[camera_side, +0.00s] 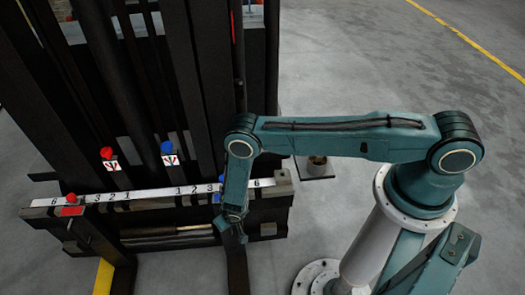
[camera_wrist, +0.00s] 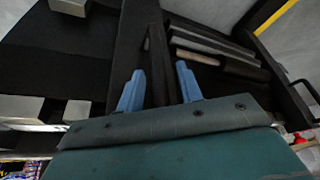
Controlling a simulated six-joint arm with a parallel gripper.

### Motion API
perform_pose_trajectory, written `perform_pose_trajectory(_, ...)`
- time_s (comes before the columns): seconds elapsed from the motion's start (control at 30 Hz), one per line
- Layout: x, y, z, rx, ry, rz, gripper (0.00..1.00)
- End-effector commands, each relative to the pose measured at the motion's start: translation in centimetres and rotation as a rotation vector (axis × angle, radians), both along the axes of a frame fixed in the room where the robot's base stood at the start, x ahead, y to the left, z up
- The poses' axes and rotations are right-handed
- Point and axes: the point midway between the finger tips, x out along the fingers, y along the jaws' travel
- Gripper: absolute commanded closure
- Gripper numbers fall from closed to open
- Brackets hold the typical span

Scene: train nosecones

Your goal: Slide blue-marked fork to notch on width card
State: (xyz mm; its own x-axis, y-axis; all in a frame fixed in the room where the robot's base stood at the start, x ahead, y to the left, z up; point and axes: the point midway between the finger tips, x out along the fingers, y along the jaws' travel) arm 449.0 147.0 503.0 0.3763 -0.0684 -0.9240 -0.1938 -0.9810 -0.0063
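The width card (camera_side: 150,194) is a white numbered strip along the top of the dark carriage. The red-marked fork (camera_side: 100,243) is at the left, with a red knob (camera_side: 71,198) near the card's left end. The other fork (camera_side: 237,272) runs down below my gripper (camera_side: 236,236) at the right. A small bit of blue (camera_side: 222,178) shows beside my arm near the 3; my arm hides most of that area. In the wrist view, my gripper's blue fingers (camera_wrist: 159,88) are apart, with a dark bar (camera_wrist: 156,62) between them. I cannot tell whether they touch it.
Behind the card stand a red knob (camera_side: 106,153) and a blue knob (camera_side: 167,147), each above a small white label. Dark mast uprights (camera_side: 195,90) rise behind the carriage. A small post on a base plate (camera_side: 317,165) stands to the right. Grey floor is open beyond.

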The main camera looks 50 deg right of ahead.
Motion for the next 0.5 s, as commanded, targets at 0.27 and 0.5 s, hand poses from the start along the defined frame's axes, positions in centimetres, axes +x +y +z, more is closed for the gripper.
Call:
perform_pose_trajectory(0.27, 0.24, -0.06, -0.61, 0.0, 0.0, 0.0, 0.64)
perform_pose_trajectory(0.5, 0.22, -0.05, -0.61, 0.0, 0.0, 0.001, 0.72)
